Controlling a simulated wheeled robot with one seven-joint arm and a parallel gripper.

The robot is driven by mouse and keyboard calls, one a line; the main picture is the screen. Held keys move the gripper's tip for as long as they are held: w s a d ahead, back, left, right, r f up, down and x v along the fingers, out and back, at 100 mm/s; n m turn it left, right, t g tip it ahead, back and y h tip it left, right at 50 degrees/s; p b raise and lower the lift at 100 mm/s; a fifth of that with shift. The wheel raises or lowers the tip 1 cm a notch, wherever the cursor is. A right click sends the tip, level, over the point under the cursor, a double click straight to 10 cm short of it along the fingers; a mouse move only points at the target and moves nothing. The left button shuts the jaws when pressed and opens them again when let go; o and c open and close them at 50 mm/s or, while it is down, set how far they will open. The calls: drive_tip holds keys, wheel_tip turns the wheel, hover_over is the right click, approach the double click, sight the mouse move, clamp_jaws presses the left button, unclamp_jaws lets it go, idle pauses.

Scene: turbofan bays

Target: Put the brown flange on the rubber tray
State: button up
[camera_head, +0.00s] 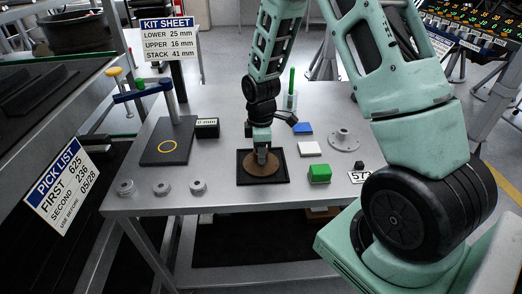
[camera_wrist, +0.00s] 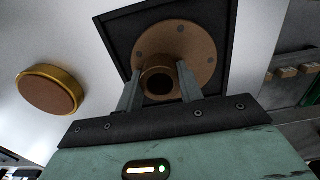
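The brown flange (camera_head: 262,166) is a round disc with bolt holes and a raised hub. It is over the middle of the black square rubber tray (camera_head: 244,181), inside its rim. The wrist view shows the flange (camera_wrist: 198,47) hub-up against the tray (camera_wrist: 124,30). My gripper (camera_head: 261,157) points down at it. In the wrist view my gripper's fingers (camera_wrist: 159,85) stand against both sides of the hub, apparently shut on it. I cannot tell whether the disc rests on the tray or sits just above.
A green block (camera_head: 319,174), white tile (camera_head: 310,149), blue tile (camera_head: 303,128) and grey flange (camera_head: 344,140) lie right of the tray. Several small grey parts (camera_head: 162,188) and a black-based stand (camera_head: 160,157) are left. A gold-rimmed brown disc (camera_wrist: 51,90) shows in the wrist view.

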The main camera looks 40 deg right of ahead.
drive_tip(key=o, duration=0.4)
drive_tip(key=shift+c, duration=0.2)
wheel_tip(320, 180, up, 12)
drive_tip(key=s+a+r+m, duration=0.1)
drive_tip(key=s+a+r, duration=0.1)
drive_tip(key=s+a, duration=0.5)
drive_tip(key=s+a+r, duration=0.1)
drive_tip(key=s+a, duration=0.2)
drive_tip(key=a, duration=0.7)
drive_tip(key=s+a+m, duration=0.1)
drive_tip(key=s+a, duration=0.2)
drive_tip(key=s, duration=0.4)
drive_tip(key=s+a+m, duration=0.1)
drive_tip(key=s+a, duration=0.3)
drive_tip(key=s, duration=0.3)
drive_tip(key=shift+s+a+r+m+y+b, duration=0.2)
drive_tip(key=shift+r+m+y+b, duration=0.1)
drive_tip(key=shift+r+b, duration=0.15)
drive_tip(key=shift+w, duration=0.1)
